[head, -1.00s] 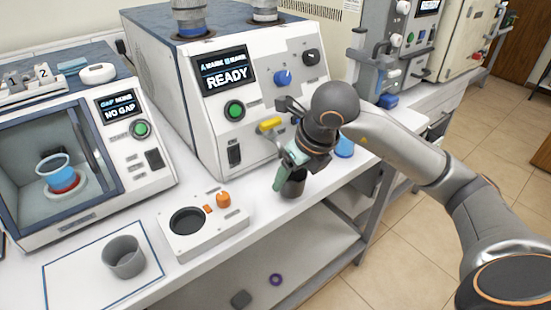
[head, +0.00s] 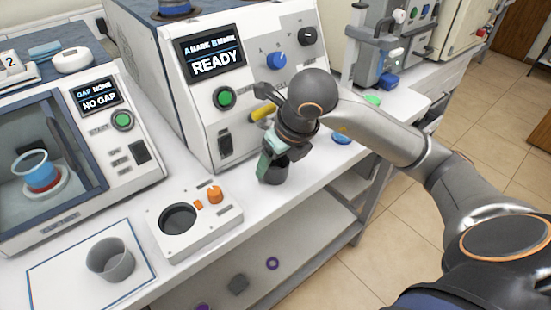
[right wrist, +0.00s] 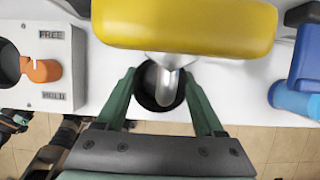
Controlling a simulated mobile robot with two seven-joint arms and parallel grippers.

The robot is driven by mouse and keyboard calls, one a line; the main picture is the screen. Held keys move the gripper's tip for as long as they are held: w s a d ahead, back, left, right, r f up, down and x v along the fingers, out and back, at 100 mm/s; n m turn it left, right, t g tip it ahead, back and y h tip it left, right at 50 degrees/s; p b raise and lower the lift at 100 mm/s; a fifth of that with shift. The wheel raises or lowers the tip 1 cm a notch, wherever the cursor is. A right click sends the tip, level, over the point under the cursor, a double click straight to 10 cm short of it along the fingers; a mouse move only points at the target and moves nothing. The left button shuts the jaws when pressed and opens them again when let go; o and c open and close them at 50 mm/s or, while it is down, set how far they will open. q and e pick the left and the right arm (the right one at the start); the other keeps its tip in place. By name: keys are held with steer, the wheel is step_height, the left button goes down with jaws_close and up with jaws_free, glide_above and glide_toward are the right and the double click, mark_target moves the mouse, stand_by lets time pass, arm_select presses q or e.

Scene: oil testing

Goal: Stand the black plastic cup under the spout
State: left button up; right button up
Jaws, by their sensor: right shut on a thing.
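The black plastic cup (head: 277,170) is upright at the front of the bench, below the white machine's yellow handle (head: 263,111). My right gripper (head: 268,164) is shut on it, with green fingers on either side. In the right wrist view the cup's dark mouth (right wrist: 147,91) lies between the fingertips (right wrist: 163,88). The metal spout (right wrist: 168,82) shows over the mouth, below the yellow handle (right wrist: 185,22). I cannot tell whether the cup's base touches the bench. My left gripper is not in view.
A white box with a dark round hole and orange knob (head: 214,195) sits to the left. A grey cup (head: 110,262) stands on a blue-outlined mat (head: 50,272). A blue item (head: 342,138) lies to the right. The bench's front edge is close to the cup.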

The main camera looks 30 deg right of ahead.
steer(key=shift+f, duration=0.2)
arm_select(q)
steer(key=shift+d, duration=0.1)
arm_select(e)
steer(key=o, duration=1.3)
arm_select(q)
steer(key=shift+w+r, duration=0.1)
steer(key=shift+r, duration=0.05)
arm_select(e)
steer(key=shift+r, duration=0.2)
steer(key=shift+r, duration=0.3)
arm_select(q)
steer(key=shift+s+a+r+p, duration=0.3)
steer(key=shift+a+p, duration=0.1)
steer(key=shift+p, duration=0.25)
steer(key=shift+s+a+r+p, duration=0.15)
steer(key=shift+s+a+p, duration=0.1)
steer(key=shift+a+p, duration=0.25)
arm_select(e)
steer(key=v, duration=1.1)
steer(key=shift+s+r, duration=0.15)
steer(key=shift+r, duration=0.1)
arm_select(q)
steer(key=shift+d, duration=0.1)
